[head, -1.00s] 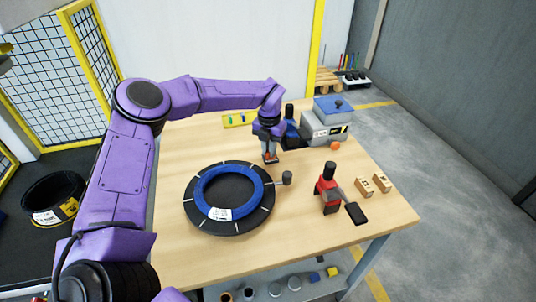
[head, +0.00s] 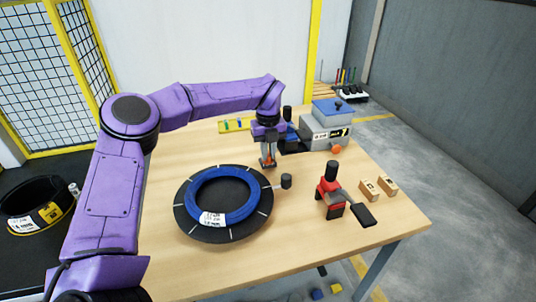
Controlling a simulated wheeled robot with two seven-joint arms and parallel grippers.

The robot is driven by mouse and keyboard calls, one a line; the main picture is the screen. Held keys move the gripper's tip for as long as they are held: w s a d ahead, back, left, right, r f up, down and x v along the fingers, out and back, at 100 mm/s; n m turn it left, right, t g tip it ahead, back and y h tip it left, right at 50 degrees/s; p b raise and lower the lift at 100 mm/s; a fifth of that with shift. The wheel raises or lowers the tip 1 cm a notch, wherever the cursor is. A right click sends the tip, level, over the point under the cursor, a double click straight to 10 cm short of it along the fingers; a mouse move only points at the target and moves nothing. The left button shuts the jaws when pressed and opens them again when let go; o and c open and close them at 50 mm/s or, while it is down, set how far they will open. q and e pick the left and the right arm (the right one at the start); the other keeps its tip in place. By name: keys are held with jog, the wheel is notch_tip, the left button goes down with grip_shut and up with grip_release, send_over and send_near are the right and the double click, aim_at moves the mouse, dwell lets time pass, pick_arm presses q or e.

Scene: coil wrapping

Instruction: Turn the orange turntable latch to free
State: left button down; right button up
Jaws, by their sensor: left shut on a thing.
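The black turntable (head: 251,229) lies on the table with a blue coil (head: 190,201) on it. The coil carries a white label. A dark knob (head: 286,181) stands at the turntable's right side. My left gripper (head: 267,162) points down just behind the turntable's far right rim. It is shut on a small orange piece, which looks like the turntable latch (head: 267,158). The fingers hide most of that piece, so its exact angle is hard to tell. My right gripper is not in view.
A red tool with a black handle (head: 330,189) stands right of the turntable, near two wooden blocks (head: 370,189). A grey machine with a blue top (head: 327,127) and an orange knob (head: 336,149) stands at the back right. The table's front left (head: 165,262) is clear.

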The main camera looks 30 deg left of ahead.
pick_arm(q)
jog(key=shift+w+a, duration=0.1)
dwell(0.4)
jog(key=c, duration=1.3)
grip_release()
jog(key=shift+c, duration=0.2)
jog(key=shift+o, duration=1.2)
jog(key=shift+f, duration=0.1)
notch_tip(320, 180, up, 11)
jog(key=shift+f, duration=0.2)
